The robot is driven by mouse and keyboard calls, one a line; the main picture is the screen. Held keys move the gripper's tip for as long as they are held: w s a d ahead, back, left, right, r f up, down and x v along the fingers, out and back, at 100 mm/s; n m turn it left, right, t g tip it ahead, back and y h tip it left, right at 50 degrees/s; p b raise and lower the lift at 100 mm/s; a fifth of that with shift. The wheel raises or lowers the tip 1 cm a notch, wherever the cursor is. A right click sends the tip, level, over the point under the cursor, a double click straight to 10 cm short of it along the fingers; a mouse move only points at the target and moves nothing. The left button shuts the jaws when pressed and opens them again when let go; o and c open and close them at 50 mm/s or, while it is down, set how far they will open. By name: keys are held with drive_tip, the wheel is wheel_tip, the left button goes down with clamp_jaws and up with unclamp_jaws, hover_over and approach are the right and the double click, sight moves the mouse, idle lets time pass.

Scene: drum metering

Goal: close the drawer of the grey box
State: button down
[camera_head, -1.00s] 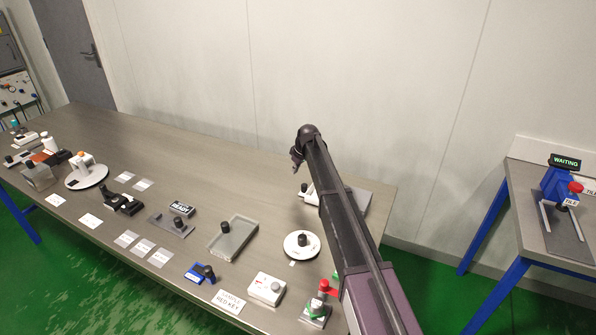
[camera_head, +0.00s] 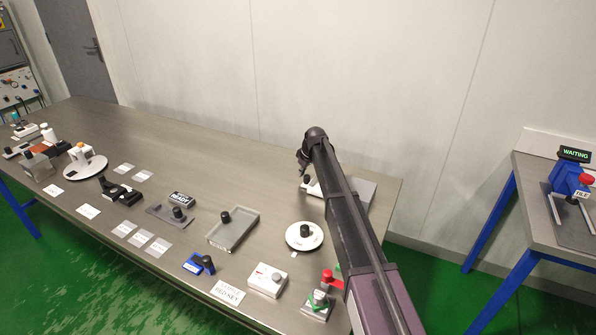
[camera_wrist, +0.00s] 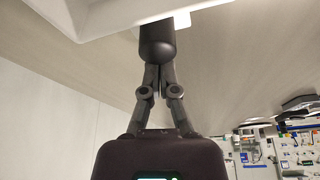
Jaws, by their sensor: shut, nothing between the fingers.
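The grey box (camera_head: 359,190) stands at the right rear of the long table, partly hidden behind my arm. A white part, which looks like its drawer, pulled out (camera_head: 313,187), sticks out on its left side. My gripper (camera_head: 303,171) is small and dark there, just above and beside that white part. In the wrist view my gripper (camera_wrist: 157,68) is shut and empty. Its fingertips are at the end of a dark round knob (camera_wrist: 157,40), below a white surface (camera_wrist: 100,15) at the top. I cannot tell whether they touch the knob.
A white round dial (camera_head: 304,246), a grey tray with a knob (camera_head: 233,229), a white box (camera_head: 267,280) and a red-and-green device (camera_head: 320,301) stand on the table nearby. The wall is close behind. The table's rear middle is bare. A second table (camera_head: 520,195) is at the right.

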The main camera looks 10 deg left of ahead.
sight(315, 182)
drive_tip(key=shift+s+d, duration=0.15)
drive_tip(key=shift+d, duration=0.15)
drive_tip(key=s+d, duration=0.1)
drive_tip(key=d, duration=0.2)
drive_tip(key=s+d, duration=0.1)
drive_tip(key=d, duration=0.2)
drive_tip(key=s+d, duration=0.1)
drive_tip(key=d, duration=0.3)
drive_tip(key=shift+s, duration=0.3)
drive_tip(key=shift+w+a, duration=0.35)
drive_tip(key=shift+a, duration=0.05)
drive_tip(key=w+a, duration=0.2)
drive_tip(key=a, duration=0.1)
drive_tip(key=p+v, duration=0.2)
drive_tip(key=v, duration=0.1)
drive_tip(key=shift+s, duration=0.15)
drive_tip(key=p+v, duration=0.7)
drive_tip(key=shift+d, duration=0.1)
